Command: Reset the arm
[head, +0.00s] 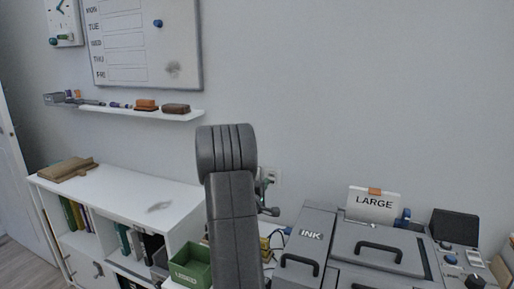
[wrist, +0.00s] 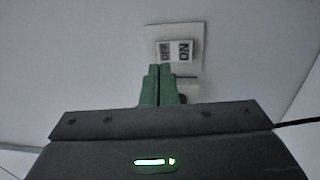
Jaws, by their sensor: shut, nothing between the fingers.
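My arm (head: 232,200) rises dark grey in the middle of the head view and hides most of what is behind it. My gripper (wrist: 159,72) shows in the wrist view with its two green fingers shut together and nothing between them.
A white shelf desk (head: 120,190) stands at left with books and a green box (head: 190,267). At right is a grey printer (head: 375,246) with a "LARGE" card (head: 374,203). A wall shelf (head: 120,110) and whiteboard (head: 198,45) are at upper left. The upper right wall is bare.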

